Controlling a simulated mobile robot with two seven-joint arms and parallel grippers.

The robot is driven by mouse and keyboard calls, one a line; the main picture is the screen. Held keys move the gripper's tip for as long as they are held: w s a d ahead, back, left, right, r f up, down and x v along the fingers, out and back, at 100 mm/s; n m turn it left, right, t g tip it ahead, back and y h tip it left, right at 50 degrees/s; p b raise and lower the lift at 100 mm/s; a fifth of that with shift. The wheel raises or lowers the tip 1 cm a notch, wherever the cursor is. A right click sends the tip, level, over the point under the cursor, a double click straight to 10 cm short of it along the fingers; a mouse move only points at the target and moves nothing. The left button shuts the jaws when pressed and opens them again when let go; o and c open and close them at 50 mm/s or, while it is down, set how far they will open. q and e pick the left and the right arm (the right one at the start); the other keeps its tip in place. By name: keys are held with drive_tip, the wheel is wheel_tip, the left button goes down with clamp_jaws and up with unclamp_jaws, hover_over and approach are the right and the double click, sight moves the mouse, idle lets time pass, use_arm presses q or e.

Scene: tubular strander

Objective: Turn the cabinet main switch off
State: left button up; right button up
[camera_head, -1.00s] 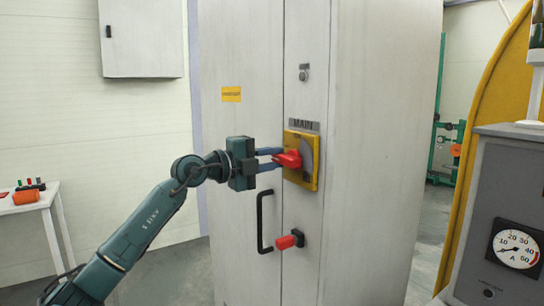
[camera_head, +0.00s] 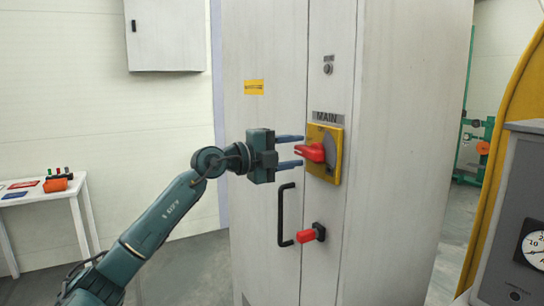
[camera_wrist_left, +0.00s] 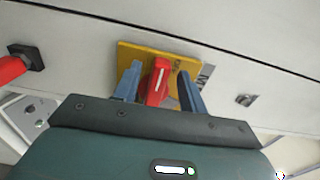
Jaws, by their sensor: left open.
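The cabinet main switch is a red handle (camera_head: 312,152) on a yellow plate (camera_head: 337,170) under a MAIN label (camera_head: 327,118). In the head view the handle points left, toward my gripper. My left gripper (camera_head: 298,151) is open, one blue finger above the handle and one below. In the left wrist view the red handle (camera_wrist_left: 157,84) stands between the two fingers (camera_wrist_left: 160,88), with a visible gap at the right finger. Contact at the left finger is hard to tell. My right gripper is not in view.
The tall cabinet (camera_head: 400,130) has a black door handle (camera_head: 283,215) and a second red handle (camera_head: 307,236) below the main switch. A table (camera_head: 40,192) with small items stands left. A grey panel with a gauge (camera_head: 537,250) stands right.

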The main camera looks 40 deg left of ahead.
use_arm(q)
drive_tip(key=b+v, duration=0.6)
drive_tip(key=v, duration=0.6)
drive_tip(key=shift+s, duration=0.2)
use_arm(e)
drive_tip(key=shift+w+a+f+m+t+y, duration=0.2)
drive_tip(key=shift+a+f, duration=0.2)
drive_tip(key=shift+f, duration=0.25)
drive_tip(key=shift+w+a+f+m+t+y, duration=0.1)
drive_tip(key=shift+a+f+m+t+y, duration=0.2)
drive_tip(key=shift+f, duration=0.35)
use_arm(q)
drive_tip(key=shift+a+f, duration=0.1)
